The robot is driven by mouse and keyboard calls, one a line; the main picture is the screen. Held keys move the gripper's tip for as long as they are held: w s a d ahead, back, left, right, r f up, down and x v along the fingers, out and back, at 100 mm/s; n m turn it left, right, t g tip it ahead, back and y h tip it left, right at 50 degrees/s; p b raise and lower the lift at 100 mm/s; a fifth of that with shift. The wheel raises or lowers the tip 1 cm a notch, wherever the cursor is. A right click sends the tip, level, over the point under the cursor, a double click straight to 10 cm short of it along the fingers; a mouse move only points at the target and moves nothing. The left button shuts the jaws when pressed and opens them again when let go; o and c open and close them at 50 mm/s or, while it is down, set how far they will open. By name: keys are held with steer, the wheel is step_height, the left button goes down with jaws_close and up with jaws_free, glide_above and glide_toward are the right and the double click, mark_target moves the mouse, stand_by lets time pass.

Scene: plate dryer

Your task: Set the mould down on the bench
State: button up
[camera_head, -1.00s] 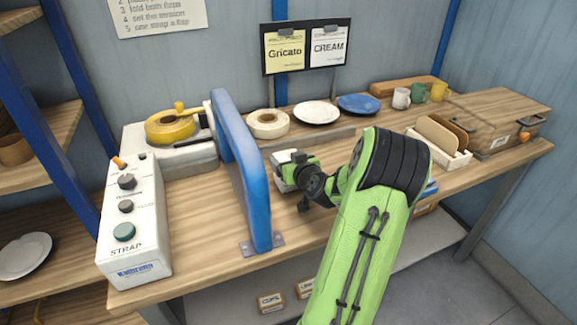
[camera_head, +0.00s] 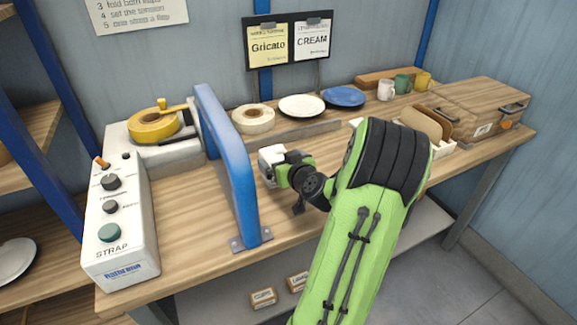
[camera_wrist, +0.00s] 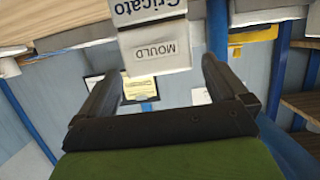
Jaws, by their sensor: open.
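The mould (camera_wrist: 158,52) is a pale block marked "MOULD", with "Gricato" lettering on another face, upside down in the wrist view. It lies at and just beyond the fingertips of my gripper (camera_wrist: 160,75), which is open with its fingers apart. In the head view a pale block, the mould (camera_head: 271,158), sits low over the bench (camera_head: 190,205), right of the blue arch. My gripper (camera_head: 284,166) is right beside it, its fingers mostly hidden. Whether the mould's underside touches the bench cannot be told.
The blue arch (camera_head: 233,175) stands close left of my gripper, with the strap control box (camera_head: 121,225) beyond. A white rack (camera_head: 441,148) and wooden case (camera_head: 480,110) are right.

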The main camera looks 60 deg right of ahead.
steer(key=v, duration=0.7)
steer(key=shift+s, duration=0.25)
steer(key=shift+a, duration=0.15)
